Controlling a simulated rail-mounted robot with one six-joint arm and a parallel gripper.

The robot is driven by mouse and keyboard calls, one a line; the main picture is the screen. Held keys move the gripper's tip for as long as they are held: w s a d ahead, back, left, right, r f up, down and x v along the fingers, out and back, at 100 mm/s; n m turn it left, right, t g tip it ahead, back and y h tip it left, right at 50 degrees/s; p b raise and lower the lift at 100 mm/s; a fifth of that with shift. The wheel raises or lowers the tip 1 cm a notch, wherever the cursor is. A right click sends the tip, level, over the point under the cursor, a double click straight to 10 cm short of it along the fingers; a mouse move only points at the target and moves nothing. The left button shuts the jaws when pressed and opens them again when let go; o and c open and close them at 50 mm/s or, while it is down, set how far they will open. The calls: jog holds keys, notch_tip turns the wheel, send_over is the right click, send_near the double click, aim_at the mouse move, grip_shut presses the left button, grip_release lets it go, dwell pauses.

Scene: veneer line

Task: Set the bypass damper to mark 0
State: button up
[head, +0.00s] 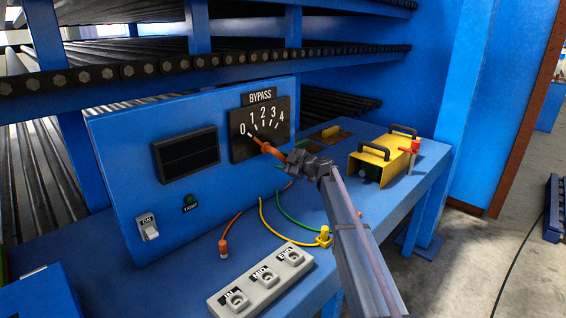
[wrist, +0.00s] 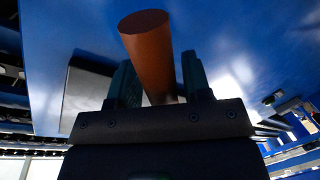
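The bypass dial (head: 237,151) is a dark plate marked 0 to 4 on the blue control panel. Its orange lever (head: 264,147) slants up-left, with its upper end at or close to the 0 mark; the exact reading is too small to be sure of. My gripper (head: 287,159) is at the lever's lower right and hides part of it. In the wrist view the orange handle (wrist: 148,50) stands between my two fingers (wrist: 160,85). A gap shows between the handle and the right finger, so the gripper looks open around it.
The panel also holds a dark display (head: 187,154) and an ON switch (head: 148,229). Orange, yellow and green cables lie on the bench below. A grey three-switch box (head: 262,278) sits in front, and a yellow case (head: 370,166) stands to the right.

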jog(key=shift+o, duration=0.4)
jog(key=p+v, duration=0.1)
jog(key=v, duration=1)
